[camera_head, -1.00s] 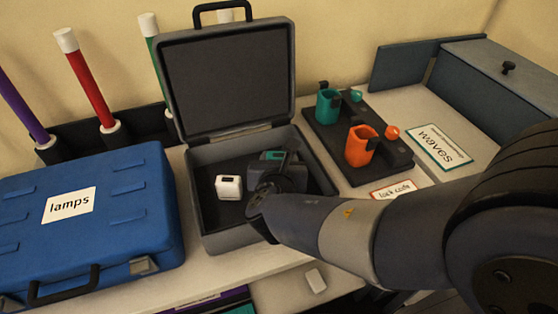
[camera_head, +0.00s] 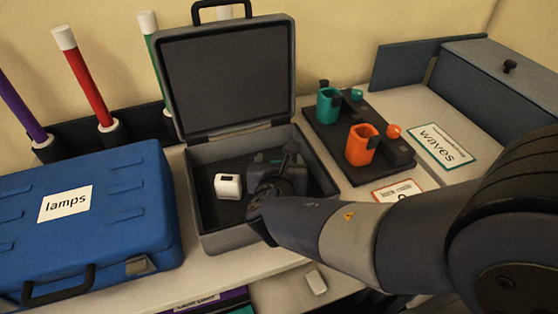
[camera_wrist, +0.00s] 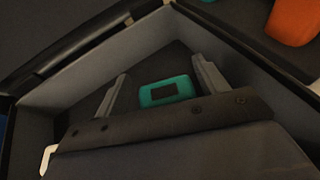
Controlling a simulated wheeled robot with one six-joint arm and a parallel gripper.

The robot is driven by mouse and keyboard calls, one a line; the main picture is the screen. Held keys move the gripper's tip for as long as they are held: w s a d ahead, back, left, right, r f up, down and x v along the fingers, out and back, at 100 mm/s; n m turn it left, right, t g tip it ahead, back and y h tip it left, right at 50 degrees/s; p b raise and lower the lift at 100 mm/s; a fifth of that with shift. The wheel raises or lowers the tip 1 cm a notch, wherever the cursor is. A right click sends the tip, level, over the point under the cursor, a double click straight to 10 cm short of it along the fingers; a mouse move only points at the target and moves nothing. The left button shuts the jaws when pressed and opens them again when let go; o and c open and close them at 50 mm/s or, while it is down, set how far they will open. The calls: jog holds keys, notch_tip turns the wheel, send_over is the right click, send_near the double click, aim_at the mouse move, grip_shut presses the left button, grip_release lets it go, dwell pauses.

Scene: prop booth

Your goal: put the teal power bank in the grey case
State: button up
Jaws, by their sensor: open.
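The grey case (camera_head: 221,239) stands open with its lid raised at the back; its inside wall also shows in the wrist view (camera_wrist: 111,62). The teal power bank (camera_wrist: 184,88), with a dark screen, is inside the case in the wrist view and looks to lie on its dark floor. My gripper (camera_wrist: 160,69) is open, with one finger on each side of the power bank and a gap at both sides. In the head view my gripper (camera_head: 284,166) is down inside the case and hides the power bank.
A white block (camera_head: 228,187) lies in the case, left of my gripper. A blue lamps case (camera_head: 130,210) stands close on the left. A dark tray (camera_head: 318,133) with teal and orange holders stands close on the right. A waves label (camera_head: 441,145) lies beyond it.

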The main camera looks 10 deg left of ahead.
jog(key=shift+r+p, duration=0.55)
jog(key=p+v, duration=0.3)
jog(key=v, duration=0.9)
jog(key=shift+c, duration=0.3)
dwell(0.7)
